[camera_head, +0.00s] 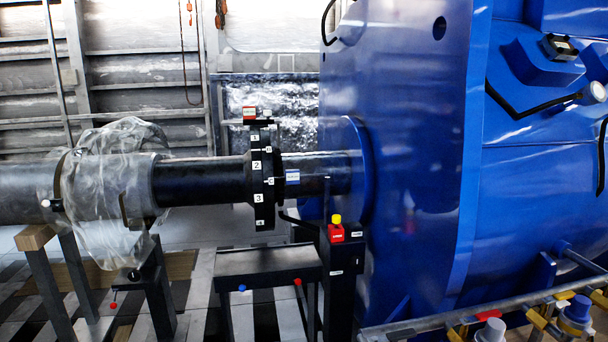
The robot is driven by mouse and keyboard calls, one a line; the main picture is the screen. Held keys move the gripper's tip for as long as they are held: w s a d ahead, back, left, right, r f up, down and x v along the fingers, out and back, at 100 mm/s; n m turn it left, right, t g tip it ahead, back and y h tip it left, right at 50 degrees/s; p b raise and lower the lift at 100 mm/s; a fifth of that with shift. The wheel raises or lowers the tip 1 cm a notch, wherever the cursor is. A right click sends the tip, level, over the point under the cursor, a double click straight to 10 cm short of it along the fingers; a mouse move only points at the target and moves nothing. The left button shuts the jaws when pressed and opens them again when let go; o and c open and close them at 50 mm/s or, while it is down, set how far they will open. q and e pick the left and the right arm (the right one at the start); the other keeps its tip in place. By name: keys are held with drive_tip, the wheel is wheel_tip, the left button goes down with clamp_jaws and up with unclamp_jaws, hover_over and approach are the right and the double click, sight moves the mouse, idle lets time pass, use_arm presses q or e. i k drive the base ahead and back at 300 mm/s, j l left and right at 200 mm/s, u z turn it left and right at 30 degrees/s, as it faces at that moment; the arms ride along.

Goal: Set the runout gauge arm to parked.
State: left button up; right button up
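A dark stand (342,270) stands in front of the blue motor housing (415,150), below the shaft. On its top is a red block with a yellow knob (337,219). A thin upright rod (327,200) rises beside the knob, and a dark curved arm (298,220) reaches left from the stand towards the coupling. This may be the runout gauge arm; its labels are too small to read. The black coupling disc (261,180) carries white number labels and sits on the shaft (200,181). Neither of my grippers is in view.
A low dark bench (268,262) stands left of the stand. Clear plastic wrap (110,200) hangs over the left shaft, above supports. A rail with coloured fittings (490,310) crosses the lower right. Striped floor shows at the lower left.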

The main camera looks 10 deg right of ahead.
sight(294, 176)
drive_tip(key=i+j+z, duration=0.2)
drive_tip(key=i+j, duration=0.5)
drive_tip(key=i+j+z, duration=0.2)
drive_tip(key=i+j, duration=0.45)
drive_tip(key=j, duration=0.2)
